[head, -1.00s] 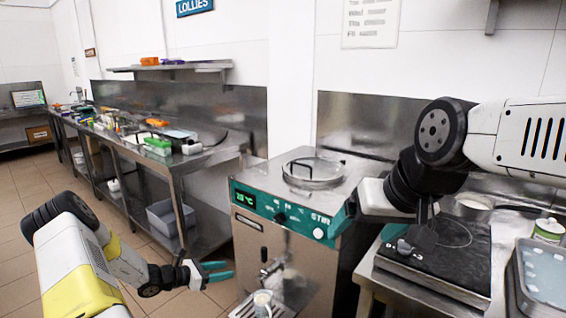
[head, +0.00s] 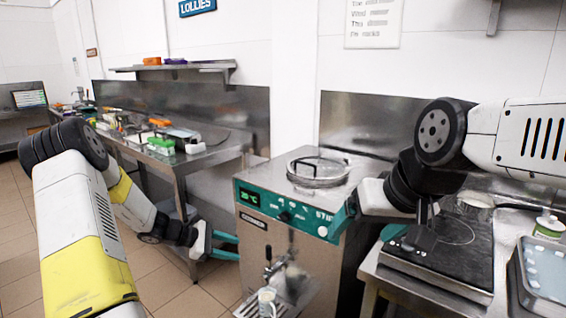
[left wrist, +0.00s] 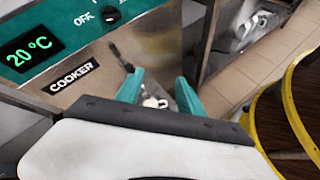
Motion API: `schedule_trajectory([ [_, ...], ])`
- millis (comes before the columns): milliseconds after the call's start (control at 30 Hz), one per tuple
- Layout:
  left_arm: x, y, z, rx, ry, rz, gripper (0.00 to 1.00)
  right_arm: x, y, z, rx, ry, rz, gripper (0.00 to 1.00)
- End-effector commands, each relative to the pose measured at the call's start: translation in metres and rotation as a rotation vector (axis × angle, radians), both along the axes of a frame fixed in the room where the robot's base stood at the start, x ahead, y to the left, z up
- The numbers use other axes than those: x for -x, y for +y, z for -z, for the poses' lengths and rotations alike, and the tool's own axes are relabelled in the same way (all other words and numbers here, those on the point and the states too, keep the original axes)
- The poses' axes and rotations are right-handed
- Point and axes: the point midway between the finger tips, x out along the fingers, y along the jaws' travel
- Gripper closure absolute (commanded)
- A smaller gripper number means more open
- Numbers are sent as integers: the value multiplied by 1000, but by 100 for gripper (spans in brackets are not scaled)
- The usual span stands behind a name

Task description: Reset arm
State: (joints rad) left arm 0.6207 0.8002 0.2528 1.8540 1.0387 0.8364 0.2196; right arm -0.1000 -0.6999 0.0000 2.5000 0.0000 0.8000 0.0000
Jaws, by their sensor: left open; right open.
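My left gripper (head: 233,247) hangs in front of the lower left side of the steel cooker (head: 262,232) in the head view. Its two teal fingers are apart with nothing between them. In the left wrist view the open fingers (left wrist: 158,92) point towards the cooker front (left wrist: 85,75), which shows a 20 °C display. My right gripper (head: 342,214) is at the cooker's upper right corner, beside the teal panel. Its white palm shows, but its fingers are hard to separate from the panel. My right forearm reaches in from the right, above the black hob.
The cooker has a glass lid (head: 318,171) on top and a cup (head: 267,300) under its tap. A black hob (head: 442,255) and a tray (head: 545,275) stand on the right counter. A long steel bench (head: 215,155) with containers runs along the left. The floor between is open.

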Motion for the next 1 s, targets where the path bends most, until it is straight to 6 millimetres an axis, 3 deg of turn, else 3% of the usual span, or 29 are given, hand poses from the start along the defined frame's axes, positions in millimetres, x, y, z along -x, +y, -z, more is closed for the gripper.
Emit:
schedule_trajectory([
  [33, 6, -8, -22, -57, -42, 62, 55, 0, 0, 0, 0, 0, 0, 15],
  [200, 45, -30, -88, -269, -186, 294, 55, 0, 0, 0, 0, 0, 0, 15],
  [500, 130, -49, -184, -637, -454, 648, 55, 0, 0, 0, 0, 0, 0, 15],
  [800, 222, -44, -249, -982, -732, 922, 55, 0, 0, 0, 0, 0, 0, 15],
  [1000, 269, -32, -268, -1166, -888, 1035, 55, 0, 0, 0, 0, 0, 0, 15],
])
